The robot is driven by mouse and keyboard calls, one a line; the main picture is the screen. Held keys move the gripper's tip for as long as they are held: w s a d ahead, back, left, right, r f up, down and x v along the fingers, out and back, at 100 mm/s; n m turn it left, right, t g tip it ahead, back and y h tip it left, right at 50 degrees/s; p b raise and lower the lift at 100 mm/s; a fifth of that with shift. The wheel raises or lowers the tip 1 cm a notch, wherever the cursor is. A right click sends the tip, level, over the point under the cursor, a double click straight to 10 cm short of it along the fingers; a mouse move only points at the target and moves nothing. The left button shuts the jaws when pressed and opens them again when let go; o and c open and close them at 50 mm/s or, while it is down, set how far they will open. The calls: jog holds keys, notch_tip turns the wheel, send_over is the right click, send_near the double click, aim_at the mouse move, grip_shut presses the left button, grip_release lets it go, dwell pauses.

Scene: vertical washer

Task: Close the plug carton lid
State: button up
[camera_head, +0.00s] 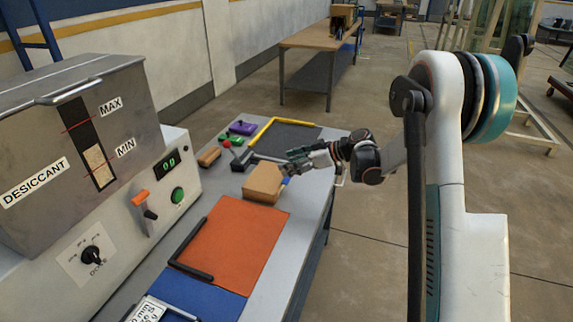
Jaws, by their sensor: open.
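The plug carton (262,187) is a small tan cardboard box on the grey bench, just beyond the orange mat. Its upper face slopes and looks lighter than its front. I cannot tell how far its lid stands open at this size. My gripper (288,172) reaches in from the right, at the carton's upper right edge. Its fingers are open and hold nothing that I can see. They overlap the carton's right corner in the picture, and I cannot tell whether they touch it. The fingers hide part of that corner.
A steel desiccant hopper (75,150) and its control panel (158,205) stand along the left. An orange mat (232,242) and a blue mat (195,297) lie nearer. A yellow bar (300,122), dark mat (290,138), purple object (242,128) and brown block (208,156) lie behind the carton.

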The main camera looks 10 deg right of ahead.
jog(key=v, duration=0.9)
jog(key=shift+s+d+r, duration=0.2)
jog(key=shift+d, duration=0.05)
